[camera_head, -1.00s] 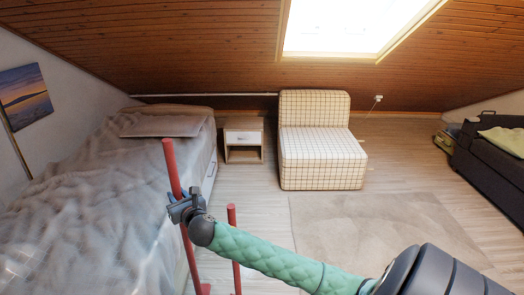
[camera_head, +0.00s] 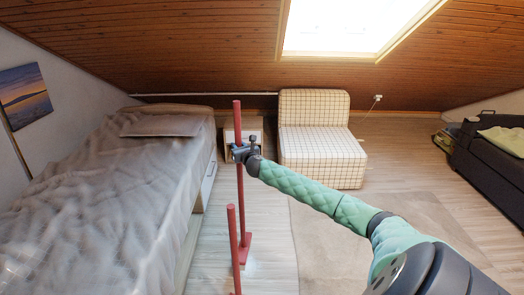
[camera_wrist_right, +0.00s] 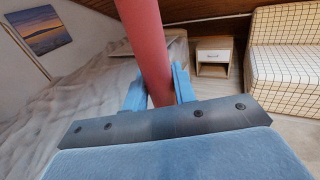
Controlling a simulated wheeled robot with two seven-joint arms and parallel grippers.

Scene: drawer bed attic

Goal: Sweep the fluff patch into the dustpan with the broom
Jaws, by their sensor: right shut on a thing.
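My right gripper (camera_head: 240,152) is shut on the upper part of a long red handle, which I take to be the broom (camera_head: 240,195). The broom stands nearly upright, with a red head (camera_head: 245,248) low at the floor beside the bed. In the right wrist view the red handle (camera_wrist_right: 149,45) passes between the two blue fingers (camera_wrist_right: 158,88). A second red handle (camera_head: 233,245), likely the dustpan's, rises from the bottom edge nearer me; its lower end is out of view. A small pale spot (camera_head: 250,267) just below the broom head may be the fluff patch. My left gripper is not in view.
The bed (camera_head: 100,200) with a grey cover lies on the left. A small nightstand (camera_head: 231,137) and a checked chair (camera_head: 320,150) stand behind the broom. A beige rug (camera_head: 400,215) covers the floor to the right. A dark sofa (camera_head: 490,170) stands far right.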

